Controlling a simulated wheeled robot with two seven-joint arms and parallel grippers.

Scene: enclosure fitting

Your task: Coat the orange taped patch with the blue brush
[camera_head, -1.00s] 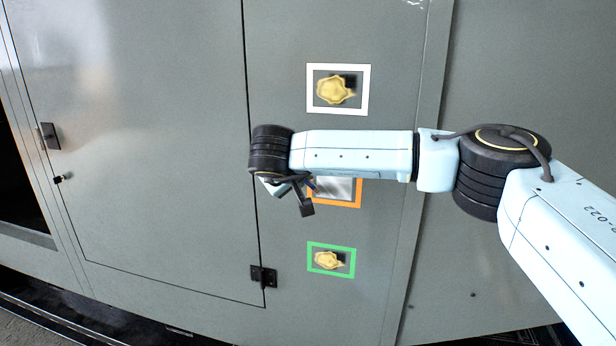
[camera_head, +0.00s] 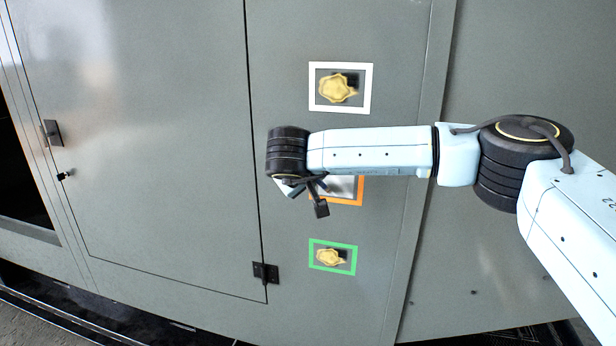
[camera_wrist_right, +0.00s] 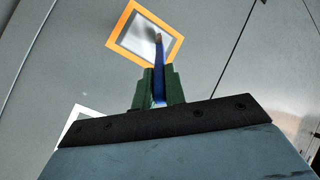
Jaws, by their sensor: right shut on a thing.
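The orange taped patch (camera_head: 347,203) is on the grey cabinet face in the head view, partly hidden behind my right arm. In the right wrist view the orange tape frame (camera_wrist_right: 121,21) surrounds a pale grey, shiny area. My right gripper (camera_wrist_right: 159,88) is shut on the blue brush (camera_wrist_right: 159,70), whose dark brownish tip overlaps the framed area in that view. Whether the tip touches the surface I cannot tell. In the head view the right gripper (camera_head: 318,198) is beside the orange frame, and the brush is hard to make out. My left gripper is not in view.
A white-taped patch (camera_head: 313,88) with a yellowish blotch is above the orange one, and a green-taped patch (camera_head: 314,254) with a similar blotch is below. A black latch (camera_head: 265,272) sits on the door edge at lower left of the patches.

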